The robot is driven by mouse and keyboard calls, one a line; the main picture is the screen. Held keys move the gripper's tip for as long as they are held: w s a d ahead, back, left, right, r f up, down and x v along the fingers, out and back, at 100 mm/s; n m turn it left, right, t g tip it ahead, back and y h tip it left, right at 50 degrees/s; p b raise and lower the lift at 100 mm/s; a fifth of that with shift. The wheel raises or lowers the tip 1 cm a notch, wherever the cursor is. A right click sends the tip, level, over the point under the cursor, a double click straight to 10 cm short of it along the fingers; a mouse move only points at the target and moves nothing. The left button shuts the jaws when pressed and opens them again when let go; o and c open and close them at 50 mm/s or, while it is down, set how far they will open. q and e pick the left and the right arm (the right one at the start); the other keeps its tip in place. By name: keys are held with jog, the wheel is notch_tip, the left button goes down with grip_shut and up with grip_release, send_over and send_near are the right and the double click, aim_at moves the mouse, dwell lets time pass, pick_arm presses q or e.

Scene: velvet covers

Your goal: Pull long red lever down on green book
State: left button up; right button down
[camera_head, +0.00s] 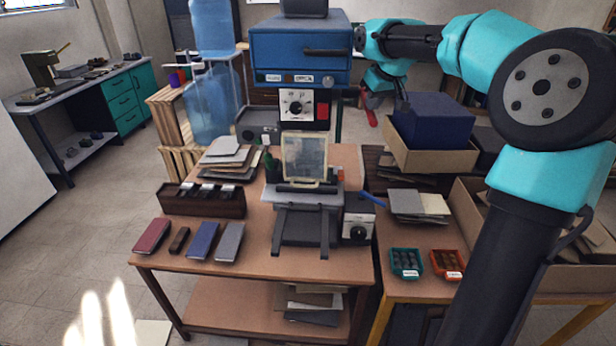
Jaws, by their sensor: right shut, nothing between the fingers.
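My right gripper (369,96) is small and partly hard to make out, to the right of the blue press (302,52). It is shut and seems to hold nothing. A red lever-like handle (372,118) shows just below the fingers; I cannot tell whether they touch it. A pale greenish framed panel (305,155) stands upright on the small press stand at the table's middle. No clearly green book shows; red (152,236), blue (203,241) and grey (230,243) books lie at the table's front left. My left gripper is out of view.
The brown table (261,262) holds a dark wooden tool rack (174,206) and stacked boards (222,158). At the right stand a dark blue box (433,119) in a cardboard carton, a green tray (405,275) and an orange tray (446,279). My right arm covers the far right.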

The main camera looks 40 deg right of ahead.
notch_tip(320, 180, up, 10)
jog(key=shift+s+a, duration=0.2)
dwell(0.6)
jog(key=shift+r, duration=0.2)
notch_tip(320, 180, up, 4)
jog(key=shift+f, duration=0.1)
dwell(0.5)
dwell(0.3)
